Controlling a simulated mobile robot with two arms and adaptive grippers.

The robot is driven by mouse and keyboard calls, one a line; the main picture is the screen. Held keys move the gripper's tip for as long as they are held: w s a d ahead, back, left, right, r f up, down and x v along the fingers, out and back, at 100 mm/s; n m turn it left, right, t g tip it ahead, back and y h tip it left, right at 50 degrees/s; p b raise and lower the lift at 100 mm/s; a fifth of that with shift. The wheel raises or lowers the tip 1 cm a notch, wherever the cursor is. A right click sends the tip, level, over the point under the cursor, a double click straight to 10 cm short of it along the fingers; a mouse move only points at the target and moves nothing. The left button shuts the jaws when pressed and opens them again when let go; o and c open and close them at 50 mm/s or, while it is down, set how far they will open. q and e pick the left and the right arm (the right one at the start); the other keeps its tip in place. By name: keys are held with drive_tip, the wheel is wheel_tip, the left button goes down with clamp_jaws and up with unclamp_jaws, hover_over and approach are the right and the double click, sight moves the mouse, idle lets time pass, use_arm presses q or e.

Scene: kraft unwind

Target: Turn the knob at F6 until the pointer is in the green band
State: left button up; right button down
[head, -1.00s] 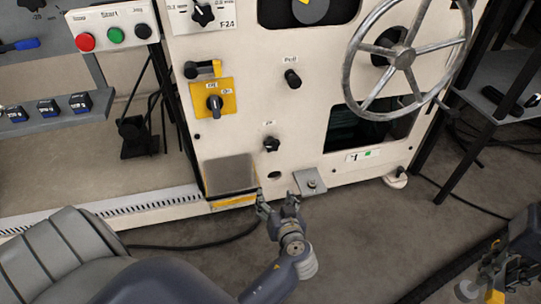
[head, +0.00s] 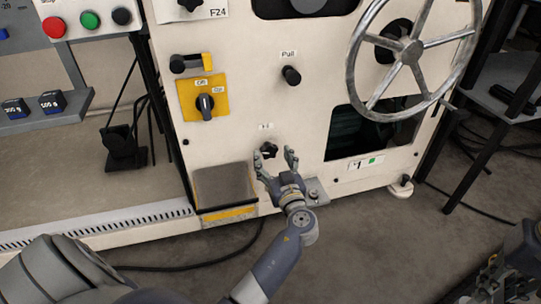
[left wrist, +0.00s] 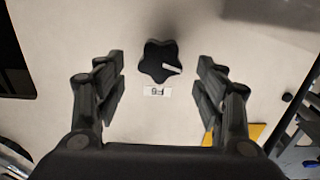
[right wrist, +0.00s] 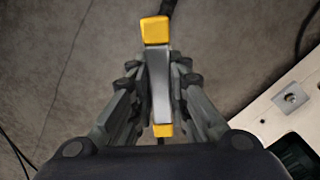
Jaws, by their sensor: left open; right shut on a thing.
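The F6 knob (head: 268,150) is a black star-shaped knob low on the cream machine panel. In the left wrist view the knob (left wrist: 158,56) has a white pointer line toward the right, and its F6 label (left wrist: 157,91) appears upside down. My left gripper (head: 275,158) is open in front of the knob, its fingers to either side; I see no contact. A small white plate (head: 357,168) at the lower right has a green patch and a dark mark left of it. My right gripper (right wrist: 160,88) is shut on a yellow-ended grey tool (right wrist: 156,31).
A large handwheel (head: 405,50) stands out at the upper right. The Pull knob (head: 291,75) and the yellow-plated switch (head: 204,103) are above F6. A grey box face (head: 225,187) is left of my left gripper, and a metal bracket (head: 317,192) is to its right.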

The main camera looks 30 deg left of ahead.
sight(270, 152)
use_arm(q)
drive_tip(key=shift+x, duration=1.5)
use_arm(e)
drive_tip(key=shift+f, duration=0.35)
use_arm(q)
drive_tip(key=shift+c, duration=0.3)
drive_tip(key=c, duration=1)
drive_tip(key=shift+m, duration=0.3)
